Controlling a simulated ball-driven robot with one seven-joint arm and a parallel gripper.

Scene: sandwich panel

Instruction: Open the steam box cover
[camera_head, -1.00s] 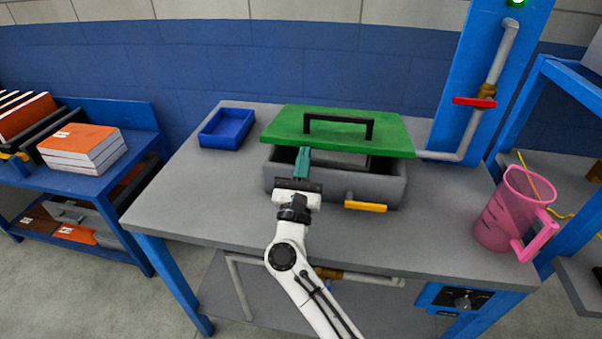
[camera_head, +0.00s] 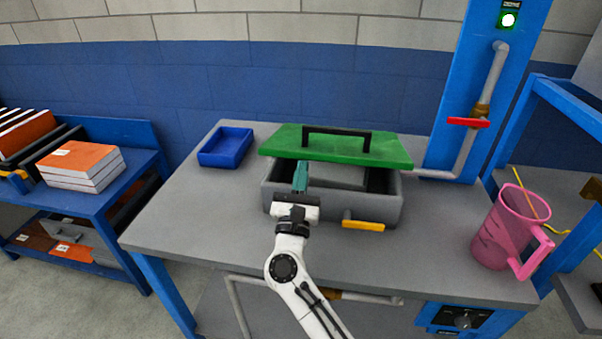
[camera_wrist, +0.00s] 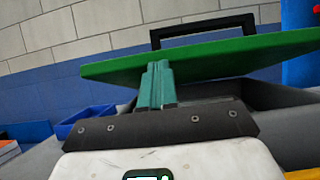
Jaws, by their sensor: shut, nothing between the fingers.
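The steam box (camera_head: 330,209) is a grey box with a yellow handle (camera_head: 363,225) on its front, standing on the grey table. Its green cover (camera_head: 270,143) with a black handle (camera_head: 337,132) is raised and tilted, so the dark inside shows at the front. My gripper (camera_head: 301,168), with teal fingers, is shut and empty at the front left of the box opening. In the wrist view the fingers (camera_wrist: 157,68) reach up to the underside of the green cover (camera_wrist: 215,57). I cannot tell if they touch it.
A blue tray (camera_head: 226,147) sits at the table's back left. A pink jug (camera_head: 502,235) stands at the right edge. A blue post with a pipe and a red valve handle (camera_head: 468,122) rises at the back right. The table's front left is clear.

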